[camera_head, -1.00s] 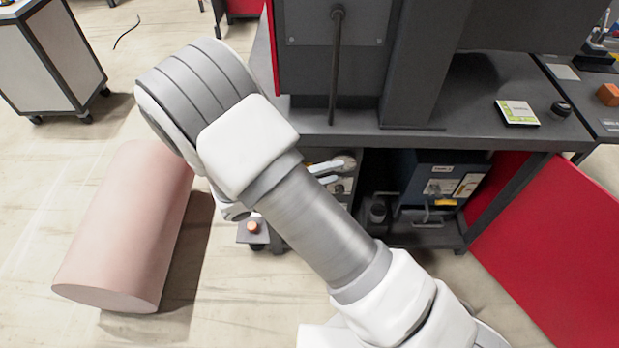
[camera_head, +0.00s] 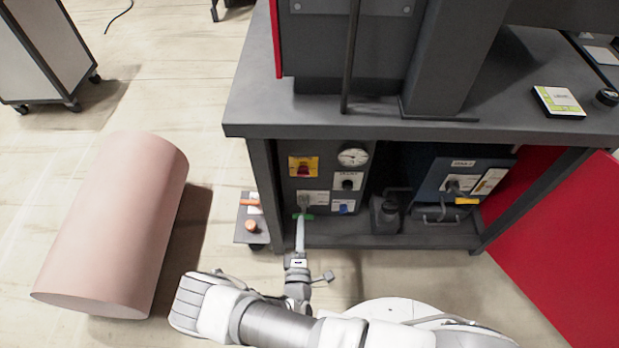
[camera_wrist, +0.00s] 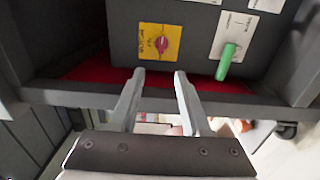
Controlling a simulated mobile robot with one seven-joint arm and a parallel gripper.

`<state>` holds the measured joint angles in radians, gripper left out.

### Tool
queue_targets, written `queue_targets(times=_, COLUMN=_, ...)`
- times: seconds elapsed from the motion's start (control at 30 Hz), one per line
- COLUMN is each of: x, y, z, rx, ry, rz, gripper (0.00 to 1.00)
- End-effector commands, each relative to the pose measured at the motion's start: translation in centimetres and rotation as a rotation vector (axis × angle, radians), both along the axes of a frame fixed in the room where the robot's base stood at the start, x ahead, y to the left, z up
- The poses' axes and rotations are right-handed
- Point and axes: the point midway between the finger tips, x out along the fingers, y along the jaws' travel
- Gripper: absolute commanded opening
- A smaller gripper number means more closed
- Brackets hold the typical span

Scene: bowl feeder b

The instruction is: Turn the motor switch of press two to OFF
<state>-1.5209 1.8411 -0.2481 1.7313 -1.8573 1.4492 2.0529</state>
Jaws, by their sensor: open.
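A grey control panel (camera_head: 327,195) stands under the bench at the left. It carries a yellow plate with a red rotary switch (camera_head: 303,168), also in the wrist view (camera_wrist: 162,42), and a green-handled lever (camera_head: 304,216), also in the wrist view (camera_wrist: 226,62). A black knob (camera_head: 348,184) sits on a white label. Label text is too small to tell which is the motor switch. My gripper (camera_wrist: 157,73) is open and empty, facing the panel; the red switch shows ahead between its fingertips, apart from them. The green lever is outside the fingers, to their right.
A blue box (camera_head: 440,190) with a knob and yellow-tipped lever stands farther right under the bench (camera_head: 250,110). A small cart (camera_head: 248,236) with orange items is left of the panel. A pink cylinder (camera_head: 115,220) lies on the floor; a red panel (camera_head: 570,250) is at right.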

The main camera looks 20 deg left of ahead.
Motion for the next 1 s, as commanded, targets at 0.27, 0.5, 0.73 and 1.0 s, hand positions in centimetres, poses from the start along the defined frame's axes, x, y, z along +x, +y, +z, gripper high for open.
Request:
queue_targets(times=0.27, x=2.2, y=0.6, z=-0.6, rx=0.001, ry=0.001, rz=0.015, gripper=0.47)
queue_targets(times=0.5, x=7.2, y=1.8, z=-0.8, rx=0.001, ry=0.000, rz=0.014, gripper=0.47)
queue_targets(times=0.73, x=12.1, y=2.9, z=-0.8, rx=0.001, ry=0.000, rz=0.014, gripper=0.47)
queue_targets(times=1.0, x=15.9, y=3.9, z=-0.6, rx=0.001, ry=0.002, rz=0.014, gripper=0.47)
